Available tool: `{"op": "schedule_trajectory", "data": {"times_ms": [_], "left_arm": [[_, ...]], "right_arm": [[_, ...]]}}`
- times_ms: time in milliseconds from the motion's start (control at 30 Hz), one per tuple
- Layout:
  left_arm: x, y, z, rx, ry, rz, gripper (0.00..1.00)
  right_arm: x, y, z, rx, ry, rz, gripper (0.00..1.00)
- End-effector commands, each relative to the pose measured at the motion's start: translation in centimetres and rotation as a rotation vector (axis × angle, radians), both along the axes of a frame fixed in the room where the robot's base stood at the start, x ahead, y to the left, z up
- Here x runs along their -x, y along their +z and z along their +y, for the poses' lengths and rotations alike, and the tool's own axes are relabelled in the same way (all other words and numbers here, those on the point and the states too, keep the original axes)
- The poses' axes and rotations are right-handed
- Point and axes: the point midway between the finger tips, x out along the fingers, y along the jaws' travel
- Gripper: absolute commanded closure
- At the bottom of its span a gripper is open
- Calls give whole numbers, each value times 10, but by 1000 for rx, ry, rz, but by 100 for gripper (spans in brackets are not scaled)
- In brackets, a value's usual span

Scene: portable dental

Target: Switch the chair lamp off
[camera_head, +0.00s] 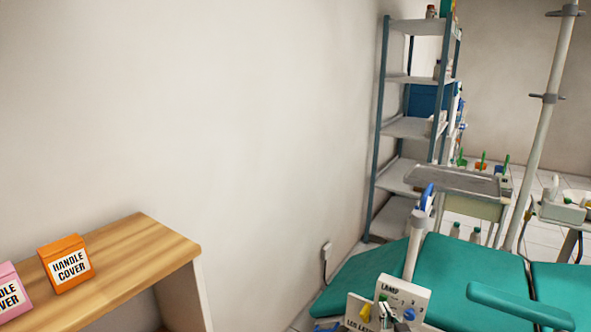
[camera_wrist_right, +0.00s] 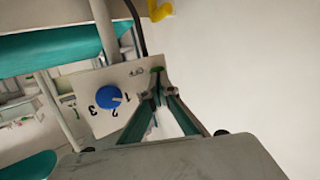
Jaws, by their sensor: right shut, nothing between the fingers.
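The lamp control box (camera_head: 408,292) is a pale panel marked LAMP, low in the head view. In the right wrist view the lamp panel (camera_wrist_right: 82,84) carries a round blue knob (camera_wrist_right: 110,97), with 1, 2, 3 and OFF around it. The knob's white mark appears to point toward 1. My right gripper (camera_wrist_right: 153,97) is shut and empty, its fingertips close to the panel edge near OFF, beside the knob. I cannot tell whether they touch the panel. My left gripper is not in view.
The teal dental chair (camera_head: 455,273) spreads behind the panel, with an armrest (camera_head: 520,305) at right. A metal tray (camera_head: 455,180) and a shelf rack (camera_head: 410,127) stand beyond. A wooden cabinet (camera_head: 150,240) with an orange HANDLE COVER box (camera_head: 66,264) is at left.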

Motion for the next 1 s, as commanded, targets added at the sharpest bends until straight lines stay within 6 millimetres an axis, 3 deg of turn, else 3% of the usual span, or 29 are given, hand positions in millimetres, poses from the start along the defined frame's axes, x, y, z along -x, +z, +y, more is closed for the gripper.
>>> {"op": "schedule_trajectory", "data": {"times_ms": [1000], "left_arm": [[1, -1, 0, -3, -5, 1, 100]], "right_arm": [[-5, -1, 0, 0, 0, -1, 100]]}}
